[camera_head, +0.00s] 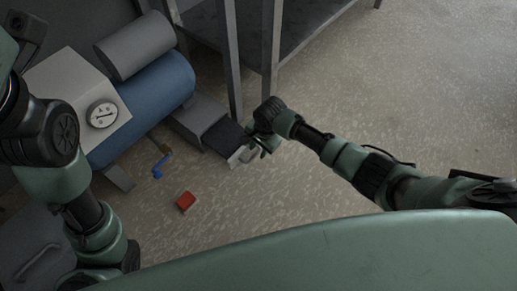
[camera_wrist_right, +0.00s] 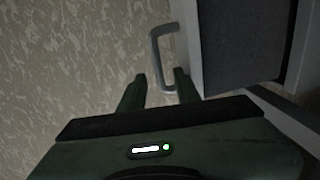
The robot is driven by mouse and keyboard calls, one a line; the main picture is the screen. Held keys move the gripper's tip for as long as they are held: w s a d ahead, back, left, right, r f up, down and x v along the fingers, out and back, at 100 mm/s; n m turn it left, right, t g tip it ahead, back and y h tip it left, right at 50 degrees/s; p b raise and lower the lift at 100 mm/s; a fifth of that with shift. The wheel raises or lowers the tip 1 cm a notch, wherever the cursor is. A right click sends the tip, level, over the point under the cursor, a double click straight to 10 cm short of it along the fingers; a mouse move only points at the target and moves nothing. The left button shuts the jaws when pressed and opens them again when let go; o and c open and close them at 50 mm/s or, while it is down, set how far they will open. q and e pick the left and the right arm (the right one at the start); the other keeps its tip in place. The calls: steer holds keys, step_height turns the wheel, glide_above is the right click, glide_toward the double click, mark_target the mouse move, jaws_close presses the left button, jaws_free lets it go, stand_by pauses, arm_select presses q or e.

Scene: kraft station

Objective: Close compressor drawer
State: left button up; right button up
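The compressor (camera_head: 150,95) lies at the upper left of the head view, with a blue tank and a white gauge box. Its drawer (camera_head: 226,137) is pulled out of a grey housing (camera_head: 200,113) toward my right gripper (camera_head: 260,146). In the right wrist view the drawer's dark inside (camera_wrist_right: 242,40) and light front edge (camera_wrist_right: 190,55) show at the upper right. The grey bar handle (camera_wrist_right: 155,50) stands off the front. My right gripper (camera_wrist_right: 160,76) is open, its fingers apart, with the handle's lower end between them. My left gripper is out of view.
A metal shelf frame (camera_head: 233,60) rises just behind the drawer. A red block (camera_head: 186,201) and a blue valve handle (camera_head: 160,166) are near the compressor's front. The speckled floor (camera_head: 400,90) at the right is clear.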

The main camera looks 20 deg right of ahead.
jaws_close()
stand_by(1.3)
